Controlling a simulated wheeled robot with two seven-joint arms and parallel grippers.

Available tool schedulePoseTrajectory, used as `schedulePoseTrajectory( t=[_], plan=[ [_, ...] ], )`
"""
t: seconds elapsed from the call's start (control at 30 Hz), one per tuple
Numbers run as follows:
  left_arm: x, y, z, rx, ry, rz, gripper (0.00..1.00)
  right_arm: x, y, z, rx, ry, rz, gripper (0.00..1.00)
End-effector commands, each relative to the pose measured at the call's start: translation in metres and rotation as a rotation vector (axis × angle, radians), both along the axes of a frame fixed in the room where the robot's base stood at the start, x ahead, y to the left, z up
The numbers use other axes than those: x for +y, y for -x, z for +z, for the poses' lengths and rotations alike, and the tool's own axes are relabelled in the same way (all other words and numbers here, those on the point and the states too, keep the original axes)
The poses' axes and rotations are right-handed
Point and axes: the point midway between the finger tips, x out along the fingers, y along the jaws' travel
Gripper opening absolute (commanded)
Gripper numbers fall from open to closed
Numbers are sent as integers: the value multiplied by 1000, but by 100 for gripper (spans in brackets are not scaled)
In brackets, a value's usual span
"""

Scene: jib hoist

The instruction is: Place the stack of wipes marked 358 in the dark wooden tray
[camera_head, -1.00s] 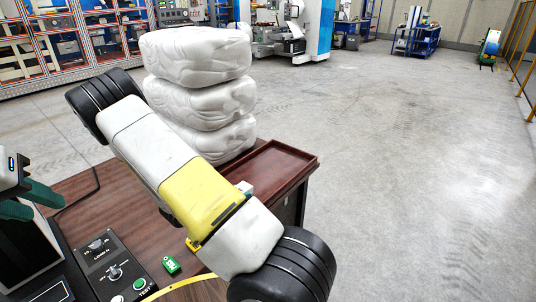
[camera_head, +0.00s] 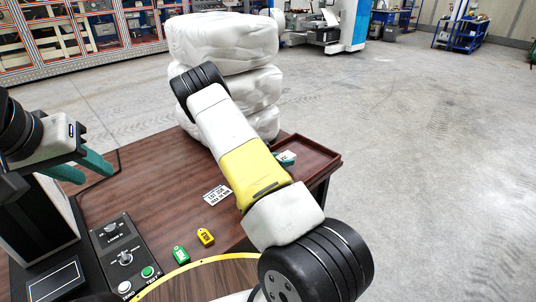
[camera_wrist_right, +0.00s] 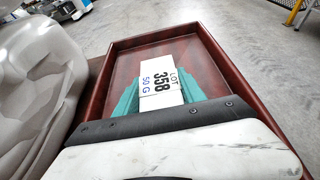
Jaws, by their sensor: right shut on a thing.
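The stack of wipes marked 358 (camera_wrist_right: 160,82) is white with a printed label, held between the teal fingers of my right gripper (camera_wrist_right: 158,95) in the right wrist view. The stack is over the floor of the dark wooden tray (camera_wrist_right: 212,62); I cannot tell if it touches it. In the head view the tray (camera_head: 318,150) is at the table's far right corner. My right gripper (camera_head: 286,158) shows there only as a bit of teal and white behind my arm. My left gripper (camera_head: 84,168) is open and empty at the left, above the table.
White wrapped bundles (camera_head: 222,42) are stacked behind my right arm, left of the tray. A control box (camera_head: 122,255), a green tag (camera_head: 181,254), a yellow tag (camera_head: 205,237) and a printed label plate (camera_head: 217,195) lie on the wooden table (camera_head: 150,180). Open floor lies right.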

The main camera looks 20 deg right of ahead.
Motion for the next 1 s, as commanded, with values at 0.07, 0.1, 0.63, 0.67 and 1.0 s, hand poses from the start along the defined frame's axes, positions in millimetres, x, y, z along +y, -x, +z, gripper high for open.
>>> schedulePoseTrajectory(
  t=[0.07,0.1,0.63,0.67,1.0],
  plan=[
    [0,0,0,0,0,0,36,-4,-4,-1,-1,0,-1,0],
    [0,0,0,0,0,0,36,-6,-6,-1,-1,0,0,0],
    [0,0,0,0,0,0,36,-11,-12,-37,-1,0,0,0],
    [0,0,0,0,0,0,36,-11,-12,-37,-1,0,0,0],
    [0,0,0,0,0,0,36,-11,-11,-39,0,0,0,69]
  ],
)
